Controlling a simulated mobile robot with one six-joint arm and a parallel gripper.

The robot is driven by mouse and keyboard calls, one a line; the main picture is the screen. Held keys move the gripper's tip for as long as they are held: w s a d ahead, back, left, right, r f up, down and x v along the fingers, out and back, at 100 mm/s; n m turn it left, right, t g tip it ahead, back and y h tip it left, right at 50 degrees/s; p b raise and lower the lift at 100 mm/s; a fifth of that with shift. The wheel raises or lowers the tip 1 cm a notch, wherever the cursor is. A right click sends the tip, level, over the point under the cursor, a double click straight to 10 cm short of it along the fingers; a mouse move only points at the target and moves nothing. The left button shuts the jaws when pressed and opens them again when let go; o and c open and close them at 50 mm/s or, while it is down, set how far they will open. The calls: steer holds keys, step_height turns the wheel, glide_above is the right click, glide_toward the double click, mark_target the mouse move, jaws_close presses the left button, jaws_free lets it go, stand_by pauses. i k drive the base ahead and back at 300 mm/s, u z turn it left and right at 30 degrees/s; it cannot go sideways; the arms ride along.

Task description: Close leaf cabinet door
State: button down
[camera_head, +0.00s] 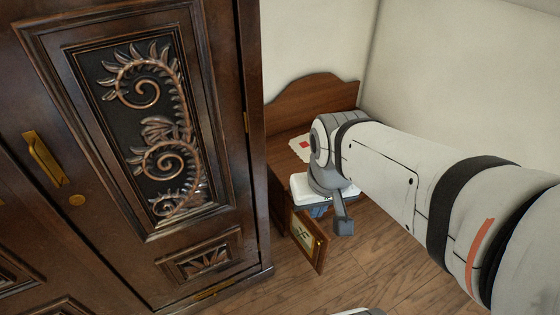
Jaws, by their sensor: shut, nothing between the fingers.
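A small wooden cabinet (277,205) stands on the floor beyond the armoire, partly hidden by it and by my arm. Its door (321,258), with a light panel (303,233) bearing a dark leaf-like figure, stands swung out from the cabinet. The large armoire door (205,120) has carved leaf scrolls, a brass handle (45,158) and a keyhole plate, and looks closed. My gripper (344,226) is shut and empty, pointing down just right of the small door's upper part. I cannot tell whether they touch.
The armoire fills the left side. A wooden headboard-like back panel (315,100) rises by the wall, with a white and red item (300,148) before it. A white-topped object (298,186) sits behind my gripper. Wooden floor (365,270) is clear at the front right.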

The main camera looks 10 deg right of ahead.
mark_target(313, 240)
steer(key=k, duration=0.9)
steer(key=u, duration=0.25)
steer(key=i, duration=0.45)
steer(key=u, duration=0.15)
